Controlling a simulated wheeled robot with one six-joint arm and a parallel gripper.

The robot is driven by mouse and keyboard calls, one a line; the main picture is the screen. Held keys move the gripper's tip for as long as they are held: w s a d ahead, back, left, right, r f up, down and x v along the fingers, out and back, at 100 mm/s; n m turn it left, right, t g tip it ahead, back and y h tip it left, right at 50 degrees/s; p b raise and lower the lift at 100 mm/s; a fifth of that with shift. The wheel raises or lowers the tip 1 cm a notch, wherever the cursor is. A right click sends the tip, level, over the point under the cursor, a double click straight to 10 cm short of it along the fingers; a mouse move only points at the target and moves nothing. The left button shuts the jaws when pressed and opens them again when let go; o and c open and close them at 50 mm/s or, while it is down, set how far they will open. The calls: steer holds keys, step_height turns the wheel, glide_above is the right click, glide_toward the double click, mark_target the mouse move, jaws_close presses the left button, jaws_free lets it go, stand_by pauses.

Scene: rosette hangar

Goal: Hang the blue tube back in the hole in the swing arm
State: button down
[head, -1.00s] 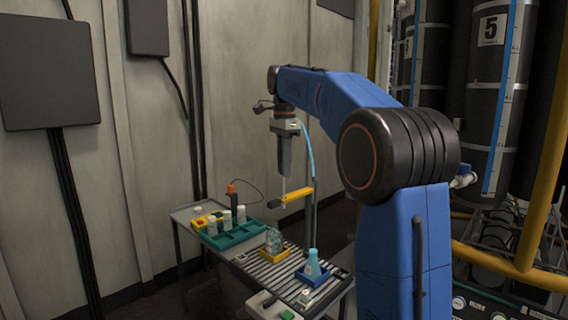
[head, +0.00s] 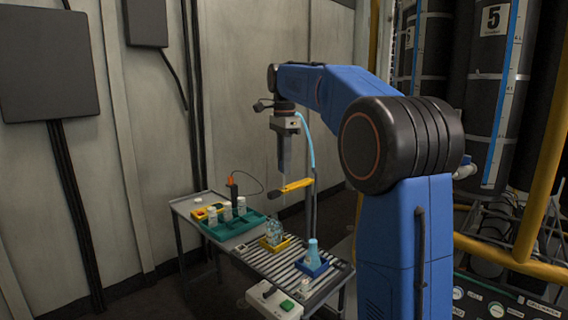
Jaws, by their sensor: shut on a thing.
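My gripper (head: 284,170) points straight down above the yellow swing arm (head: 297,185). It is shut on a thin, pale piece, the blue tube (head: 282,182), of which only a small length shows below the jaws. The tube's lower end is close to the swing arm near its dark outer end. I cannot tell whether it touches the arm or is in line with the hole, which is too small to make out. The swing arm stands out to the left from a thin grey post (head: 314,208) at the table's far side.
The slatted table (head: 293,264) carries a green tray (head: 231,229) with white jars, a yellow tray (head: 275,246) with glassware, and a blue tray (head: 312,267) with a light blue flask (head: 313,252). A control box (head: 274,299) sits in front.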

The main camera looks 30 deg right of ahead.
mark_target(284, 177)
steer(key=shift+f, duration=2.6)
steer(key=c, duration=0.9)
jaws_free()
steer(key=shift+r, duration=0.1)
steer(key=shift+r, duration=2.9)
